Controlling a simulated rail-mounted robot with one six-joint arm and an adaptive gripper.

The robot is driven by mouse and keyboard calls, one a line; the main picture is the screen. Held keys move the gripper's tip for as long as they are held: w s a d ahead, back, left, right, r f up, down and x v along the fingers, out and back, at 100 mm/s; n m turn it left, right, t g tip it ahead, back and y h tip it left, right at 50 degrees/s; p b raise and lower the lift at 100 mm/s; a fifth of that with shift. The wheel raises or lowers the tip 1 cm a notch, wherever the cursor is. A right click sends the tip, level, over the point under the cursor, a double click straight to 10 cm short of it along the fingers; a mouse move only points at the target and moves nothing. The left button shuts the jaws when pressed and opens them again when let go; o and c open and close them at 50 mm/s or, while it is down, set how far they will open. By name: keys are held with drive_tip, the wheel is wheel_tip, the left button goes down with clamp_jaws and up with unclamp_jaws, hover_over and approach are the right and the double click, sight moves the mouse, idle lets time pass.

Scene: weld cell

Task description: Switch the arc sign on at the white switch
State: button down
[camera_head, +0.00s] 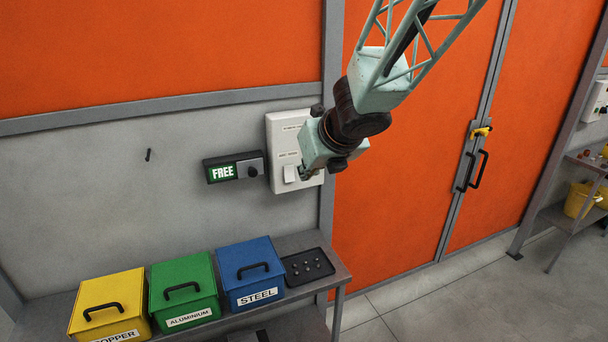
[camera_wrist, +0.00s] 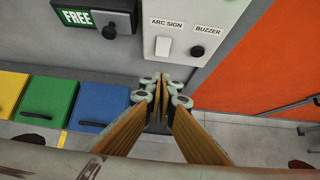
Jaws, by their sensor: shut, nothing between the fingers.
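The white switch (camera_head: 289,174) sits low on a pale wall panel (camera_head: 275,128), partly behind my gripper in the head view. In the wrist view the white switch (camera_wrist: 163,46) is under the label ARC SIGN (camera_wrist: 166,22). My gripper (camera_wrist: 162,88) is shut and empty, its fingertips below the switch in that picture. In the head view my gripper (camera_head: 306,174) is in front of the panel, just right of the switch. I cannot tell whether it touches anything. The arc sign itself is not clearly identifiable.
A black knob (camera_wrist: 197,51) under BUZZER is right of the switch. A green FREE sign (camera_head: 222,173) with a black knob (camera_head: 253,171) is left of the panel. Yellow, green and blue (camera_head: 250,272) boxes and a black tray (camera_head: 307,266) stand on a bench below. Orange doors (camera_head: 420,170) are right.

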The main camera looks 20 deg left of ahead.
sight(290, 177)
drive_tip(key=shift+w+a+r+b+x, duration=0.2)
drive_tip(key=shift+w+r+b+x, duration=0.1)
drive_tip(key=shift+x, duration=1.7)
drive_tip(key=shift+w+a+r+b+x, duration=0.2)
drive_tip(key=shift+r+b+x, duration=0.1)
drive_tip(key=shift+x, duration=1.7)
drive_tip(key=shift+w+a+r+b+x, duration=0.2)
drive_tip(key=shift+w+r+b+x, duration=0.1)
drive_tip(key=shift+x, duration=1.75)
drive_tip(key=shift+w+a+f+b, duration=0.1)
drive_tip(key=shift+f+b, duration=0.1)
drive_tip(key=shift+b, duration=0.95)
drive_tip(key=shift+r, duration=0.15)
drive_tip(key=shift+r+p, duration=0.2)
drive_tip(key=shift+p, duration=0.15)
drive_tip(key=shift+r+p, duration=0.55)
drive_tip(key=shift+r, duration=0.05)
drive_tip(key=shift+r, duration=0.1)
